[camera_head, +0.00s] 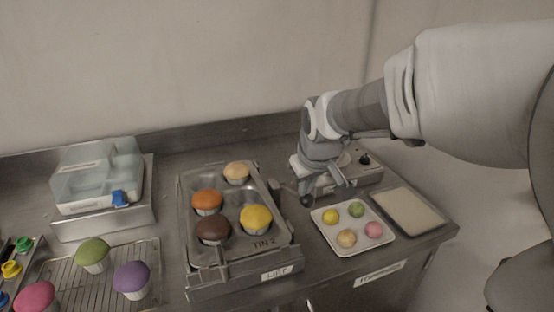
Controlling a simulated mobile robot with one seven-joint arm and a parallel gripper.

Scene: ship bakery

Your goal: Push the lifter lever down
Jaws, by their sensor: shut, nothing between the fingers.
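The lifter (243,288), a metal base with a "LIFT" label, carries the muffin tin (262,243) marked "TIN 2". A lever (289,189) sticks out from the lifter's right side and ends in a dark round knob (306,201). My gripper (308,187) is shut and empty, pointing down just above the knob. I cannot tell whether it touches the knob. My gripper hides part of the area behind the lever.
A white tray (330,237) with several small coloured balls lies close right of the lever. Beyond it are a flat pan (408,212) and a control box (367,178) with a black knob. A wire rack (73,271) with cupcakes and a clear-lidded box (101,180) stand left.

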